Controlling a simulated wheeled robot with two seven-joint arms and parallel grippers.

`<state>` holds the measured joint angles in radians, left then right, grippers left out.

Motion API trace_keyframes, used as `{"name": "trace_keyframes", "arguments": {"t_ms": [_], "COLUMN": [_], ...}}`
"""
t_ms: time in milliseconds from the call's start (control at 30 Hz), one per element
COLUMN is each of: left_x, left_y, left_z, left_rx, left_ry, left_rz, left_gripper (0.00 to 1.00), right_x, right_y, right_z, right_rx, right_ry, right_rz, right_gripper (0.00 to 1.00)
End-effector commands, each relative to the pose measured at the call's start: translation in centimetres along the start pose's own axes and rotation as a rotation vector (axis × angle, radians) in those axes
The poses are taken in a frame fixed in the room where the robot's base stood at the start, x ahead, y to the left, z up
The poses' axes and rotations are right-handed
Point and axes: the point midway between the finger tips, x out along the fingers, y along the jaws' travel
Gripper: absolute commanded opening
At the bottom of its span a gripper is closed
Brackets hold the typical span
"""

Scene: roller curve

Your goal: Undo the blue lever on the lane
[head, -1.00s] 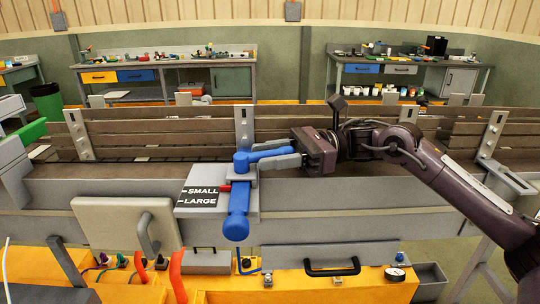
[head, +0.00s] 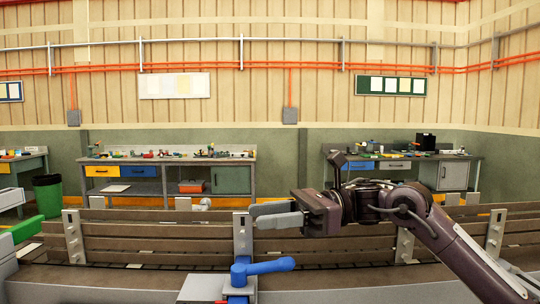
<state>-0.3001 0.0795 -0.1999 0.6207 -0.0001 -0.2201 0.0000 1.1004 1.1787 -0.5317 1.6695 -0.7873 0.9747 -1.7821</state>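The blue lever (head: 264,267) is at the bottom middle of the head view, on a grey plate (head: 201,288) on the lane. Its handle points right and slightly up, and the rest of it is cut off by the lower picture edge. My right gripper (head: 273,214) is above the handle in the picture, with its grey fingers pointing left, and a visible gap separates it from the lever. Nothing is seen held in it. The fingers overlap in this view, so their opening is unclear. My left gripper is not in view.
The lane's brown side rails (head: 150,245) run across behind the lever, with an upright grey bracket (head: 243,236) just behind it. A green part (head: 27,228) is at the far left. Workbenches (head: 165,172) stand well back along the wall.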

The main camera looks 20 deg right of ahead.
Motion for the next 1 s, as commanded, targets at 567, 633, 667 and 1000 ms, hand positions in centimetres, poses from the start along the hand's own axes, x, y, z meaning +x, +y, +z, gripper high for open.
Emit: {"name": "trace_keyframes", "arguments": {"t_ms": [567, 633, 667, 1000], "left_x": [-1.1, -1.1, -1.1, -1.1], "left_y": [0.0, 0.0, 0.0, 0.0], "left_z": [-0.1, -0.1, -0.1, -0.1], "left_rx": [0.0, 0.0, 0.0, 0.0], "left_ry": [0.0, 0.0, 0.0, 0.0], "left_rz": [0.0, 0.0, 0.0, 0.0], "left_gripper": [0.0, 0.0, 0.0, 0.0], "right_x": [0.0, 0.0, 0.0, 0.0], "right_y": [0.0, 0.0, 0.0, 0.0], "right_z": [9.9, 10.3, 10.3, 10.4], "right_rx": [-0.001, 0.0, 0.001, 0.001], "right_ry": [-0.001, 0.0, 0.0, 0.0], "right_rz": [0.0, 0.001, 0.001, 0.0], "right_gripper": [0.4, 0.4, 0.4, 0.35]}}
